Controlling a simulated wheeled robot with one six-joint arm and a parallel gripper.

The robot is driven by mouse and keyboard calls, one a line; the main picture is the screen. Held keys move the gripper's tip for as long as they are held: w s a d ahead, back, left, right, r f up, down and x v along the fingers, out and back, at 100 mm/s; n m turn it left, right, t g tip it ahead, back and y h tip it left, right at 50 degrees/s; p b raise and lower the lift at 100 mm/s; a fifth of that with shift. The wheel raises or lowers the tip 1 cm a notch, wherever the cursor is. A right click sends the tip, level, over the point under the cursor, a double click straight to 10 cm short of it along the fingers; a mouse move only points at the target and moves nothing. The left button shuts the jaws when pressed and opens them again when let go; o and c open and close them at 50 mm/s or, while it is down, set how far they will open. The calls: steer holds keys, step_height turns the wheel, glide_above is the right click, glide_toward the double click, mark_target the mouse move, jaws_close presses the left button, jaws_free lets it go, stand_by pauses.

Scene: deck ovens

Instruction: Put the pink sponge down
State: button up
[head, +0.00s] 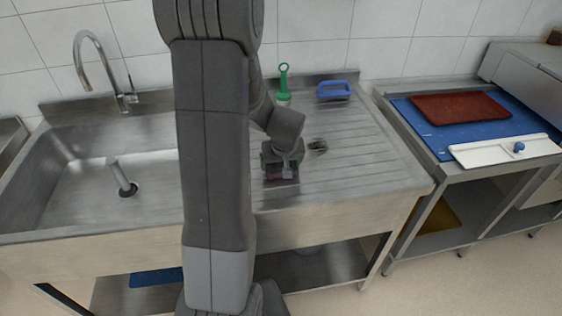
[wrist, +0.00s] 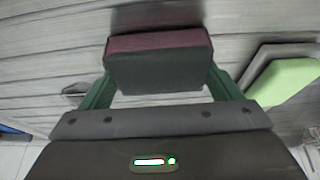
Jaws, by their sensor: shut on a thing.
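The sponge (wrist: 158,60) is between the two green fingers of my gripper (wrist: 157,92) in the wrist view. Its top edge is dark maroon-pink and the side facing the camera is dark grey-green. In the head view my gripper (head: 282,165) points down over the ribbed steel drainboard (head: 355,165), and a bit of the sponge (head: 281,175) shows below it. I cannot tell whether the sponge touches the drainboard.
A small dark object (head: 318,146) lies right of my gripper. The sink (head: 75,175) is left. The drainboard's right part is free.

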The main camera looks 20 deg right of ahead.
steer(key=o, duration=0.9)
steer(key=shift+c, duration=0.2)
steer(key=shift+s+r, duration=0.1)
steer(key=shift+r, duration=0.45)
steer(key=v, duration=1.1)
steer(key=shift+s, duration=0.2)
steer(key=shift+f, duration=0.1)
steer(key=x, duration=1.2)
steer(key=shift+w+f, duration=0.1)
steer(key=shift+w, duration=0.05)
steer(key=shift+r, duration=0.55)
